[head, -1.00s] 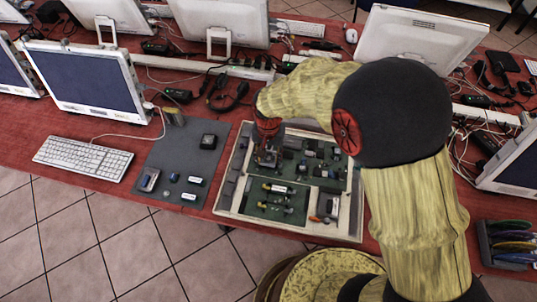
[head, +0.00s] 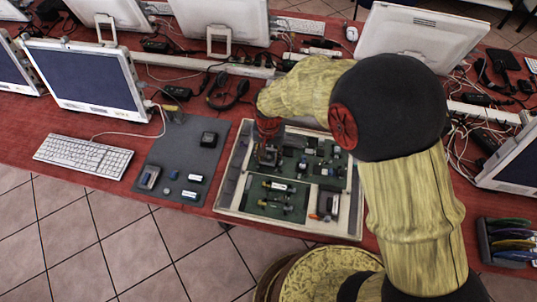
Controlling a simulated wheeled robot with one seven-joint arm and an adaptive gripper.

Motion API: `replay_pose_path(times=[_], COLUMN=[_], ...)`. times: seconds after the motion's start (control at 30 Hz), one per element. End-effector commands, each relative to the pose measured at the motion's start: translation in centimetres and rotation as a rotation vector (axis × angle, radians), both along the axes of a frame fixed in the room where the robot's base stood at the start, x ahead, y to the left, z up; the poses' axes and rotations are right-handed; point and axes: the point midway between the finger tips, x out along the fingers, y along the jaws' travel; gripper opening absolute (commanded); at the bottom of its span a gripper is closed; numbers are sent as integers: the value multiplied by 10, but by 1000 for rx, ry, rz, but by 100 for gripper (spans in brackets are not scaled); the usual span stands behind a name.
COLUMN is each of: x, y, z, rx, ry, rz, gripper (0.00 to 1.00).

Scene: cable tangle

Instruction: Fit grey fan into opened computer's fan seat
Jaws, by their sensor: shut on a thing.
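The opened computer (head: 228,208) is a shallow beige case with green boards inside, lying on the red table in front of me. My gripper (head: 268,158) points down over the upper left part of the case. It is shut on a small greyish thing, which I take to be the grey fan; the fingers and the distance hide most of it. I cannot tell whether the fan touches the case. The fan seat is not clear to see, as the gripper covers that area.
A grey mat (head: 176,152) left of the case holds a dark square block (head: 208,139) and several small parts. A keyboard (head: 83,158) and a monitor (head: 88,80) stand further left. A headset and cables lie behind the case. A rack of coloured discs (head: 507,243) is at right.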

Motion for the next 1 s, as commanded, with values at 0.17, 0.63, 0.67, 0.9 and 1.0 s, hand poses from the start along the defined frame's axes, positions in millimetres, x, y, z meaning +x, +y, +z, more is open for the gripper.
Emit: replay_pose_path(times=[0.17, 0.63, 0.67, 0.9, 1.0], x=[0, 0, 0, 0, 0], y=[0, 0, 0, 0, 0], z=[0, -6, -6, -10, -11], rx=[0, 0, 0, 0, 0], ry=[0, 0, 0, 0, 0], rz=[0, 0, 0, 0, 0], gripper=[13, 13, 13, 13, 13])
